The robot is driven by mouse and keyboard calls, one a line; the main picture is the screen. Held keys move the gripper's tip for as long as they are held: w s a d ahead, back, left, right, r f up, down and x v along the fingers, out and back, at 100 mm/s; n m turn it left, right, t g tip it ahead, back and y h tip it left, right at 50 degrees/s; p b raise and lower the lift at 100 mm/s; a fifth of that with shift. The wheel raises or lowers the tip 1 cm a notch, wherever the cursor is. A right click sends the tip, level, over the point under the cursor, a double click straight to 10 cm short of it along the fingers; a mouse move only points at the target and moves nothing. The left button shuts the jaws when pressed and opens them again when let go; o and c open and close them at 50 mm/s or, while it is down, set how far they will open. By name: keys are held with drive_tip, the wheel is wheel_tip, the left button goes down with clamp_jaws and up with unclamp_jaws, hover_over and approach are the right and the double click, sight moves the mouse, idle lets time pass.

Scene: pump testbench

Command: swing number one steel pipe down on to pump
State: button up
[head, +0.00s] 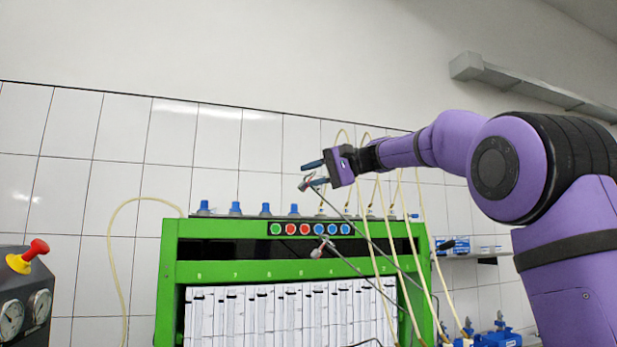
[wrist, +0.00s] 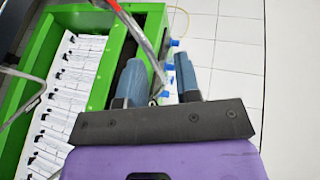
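Two thin steel pipes rise in front of the green testbench in the head view. The upper steel pipe (head: 361,227) slants up to the left, and its end fitting lies close to my gripper's lower finger. I cannot tell from a label which is number one. My gripper (head: 314,173) points left above the bench with its blue fingers apart. In the wrist view a pipe (wrist: 142,38) runs down towards the gap between the fingers (wrist: 160,80). I cannot make out the pump.
The green testbench (head: 168,270) carries coloured buttons, several blue-capped fittings and white gauge columns (head: 262,312). Several pale hoses (head: 378,235) hang below my forearm. A gauge box with a red knob (head: 37,248) stands at the left. Blue parts (head: 498,338) are at lower right.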

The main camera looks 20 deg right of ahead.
drive_tip(key=shift+w+a+f, duration=0.1)
drive_tip(key=shift+w+a, duration=0.05)
drive_tip(key=shift+a, duration=0.2)
drive_tip(key=shift+c, duration=0.3)
clamp_jaws()
drive_tip(key=shift+a+f, duration=0.1)
drive_tip(key=a+f+n+h, duration=0.1)
drive_tip(key=a+f+h, duration=0.2)
drive_tip(key=a+f, duration=1)
drive_tip(key=a+f+h, duration=0.3)
drive_tip(key=a+f, duration=0.9)
drive_tip(key=f, duration=0.8)
drive_tip(key=shift+a+f+n+g, duration=0.25)
drive_tip(key=shift+a+n+g, duration=0.15)
